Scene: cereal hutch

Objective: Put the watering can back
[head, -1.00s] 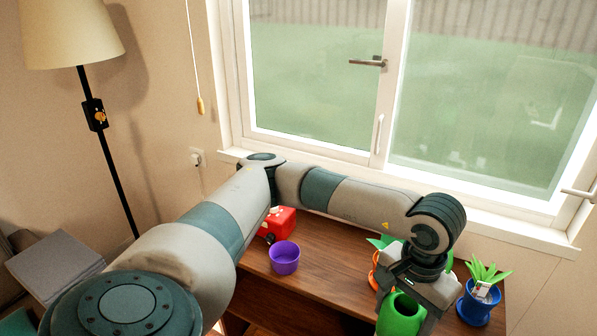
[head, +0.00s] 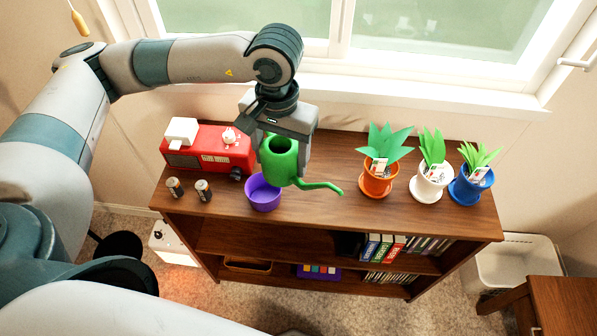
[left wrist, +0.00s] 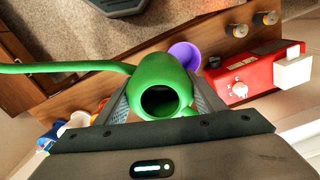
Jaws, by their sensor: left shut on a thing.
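The green watering can (head: 282,166) is upright, with its long spout pointing right. My left gripper (head: 279,138) is shut on it. In the left wrist view the can (left wrist: 162,75) sits between the two fingers of the gripper (left wrist: 161,98), its round opening facing the camera. In the head view the can overlaps the back right edge of a purple pot (head: 263,194) on the shelf top; I cannot tell how high it is held. The purple pot also shows behind the can in the left wrist view (left wrist: 184,53). My right gripper is not in view.
The wooden shelf top (head: 330,212) also holds a red radio-like box (head: 208,150) and two small batteries (head: 190,188) at left. Orange (head: 377,182), white (head: 430,186) and blue (head: 469,187) potted plants stand at right. Bare wood lies between the spout and the orange pot.

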